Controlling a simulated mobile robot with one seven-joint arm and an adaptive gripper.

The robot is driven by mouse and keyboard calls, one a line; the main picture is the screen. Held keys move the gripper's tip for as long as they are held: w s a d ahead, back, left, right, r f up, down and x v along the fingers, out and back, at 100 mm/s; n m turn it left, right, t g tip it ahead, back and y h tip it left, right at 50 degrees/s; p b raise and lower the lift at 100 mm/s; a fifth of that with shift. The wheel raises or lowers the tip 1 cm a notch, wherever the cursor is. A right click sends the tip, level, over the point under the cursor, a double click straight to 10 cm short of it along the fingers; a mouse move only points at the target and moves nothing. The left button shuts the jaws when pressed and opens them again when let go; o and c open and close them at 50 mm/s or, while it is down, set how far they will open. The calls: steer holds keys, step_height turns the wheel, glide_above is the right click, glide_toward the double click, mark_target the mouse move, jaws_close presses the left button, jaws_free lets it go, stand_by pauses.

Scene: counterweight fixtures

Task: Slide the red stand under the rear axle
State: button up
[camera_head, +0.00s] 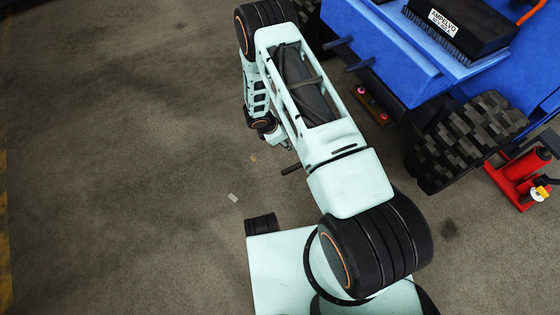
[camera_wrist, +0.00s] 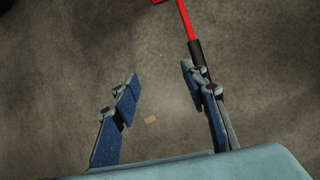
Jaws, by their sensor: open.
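My gripper (camera_wrist: 160,75) is open and empty above the floor, its blue-padded fingers wide apart. A red rod with a black grip (camera_wrist: 189,25) lies near the right finger in the wrist view; a red piece shows at its top edge. In the head view a dark rod end sticks out beside my arm (camera_head: 291,169). A red device with a yellow-and-white part (camera_head: 525,180) stands by the tyre at the right; I cannot tell if it is the stand. The blue vehicle (camera_head: 395,50) is at the upper right. Its rear axle is not clearly seen. My arm hides part of the floor.
A chunky black tyre (camera_head: 465,140) is under the vehicle's near corner. A brown block with pink ends (camera_head: 372,105) sits beneath the body. Small chips (camera_head: 233,198) lie on the floor. The concrete floor to the left (camera_head: 110,150) is clear.

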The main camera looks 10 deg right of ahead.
steer(key=n+g, duration=0.1)
glide_toward(291, 168)
steer(key=x, duration=0.2)
steer(key=shift+d+f, duration=0.15)
steer(key=shift+f, duration=0.1)
steer(key=b+x, duration=0.3)
steer(key=x, duration=0.2)
steer(key=shift+f+b, duration=0.2)
steer(key=shift+b, duration=0.15)
steer(key=shift+x, duration=1.65)
jaws_close()
